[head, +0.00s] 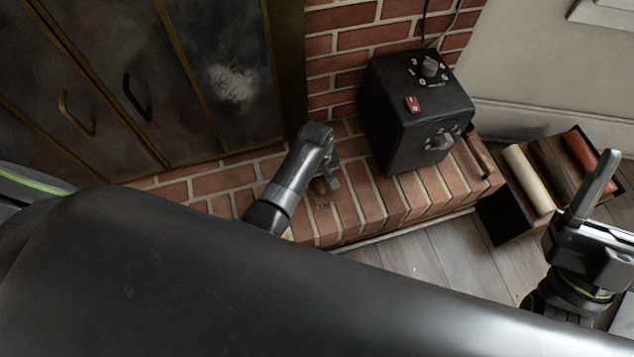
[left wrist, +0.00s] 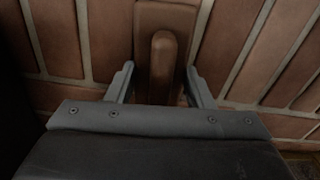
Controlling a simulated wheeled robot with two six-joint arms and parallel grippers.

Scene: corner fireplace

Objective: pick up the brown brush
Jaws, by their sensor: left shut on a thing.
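The brown brush (left wrist: 165,50) shows in the left wrist view between my two left fingers, its rounded brown handle ridge toward the camera and the brick hearth behind it. My left gripper (left wrist: 163,88) is shut on it, with one finger at each side. In the head view my left gripper (head: 328,180) is low over the brick hearth, left of the black box; the brush is mostly hidden there by the gripper. I cannot tell whether the brush touches the bricks. My right gripper (head: 592,205) is at the far right, seen side-on, its finger gap unclear.
A black box (head: 405,120) with dials and a red switch stands on the brick hearth (head: 375,205). A thin brown-handled thing (head: 478,152) lies right of it. A dark open crate (head: 497,220) with cream and orange rolls is on the floor. Dark metal doors (head: 135,75) stand behind left.

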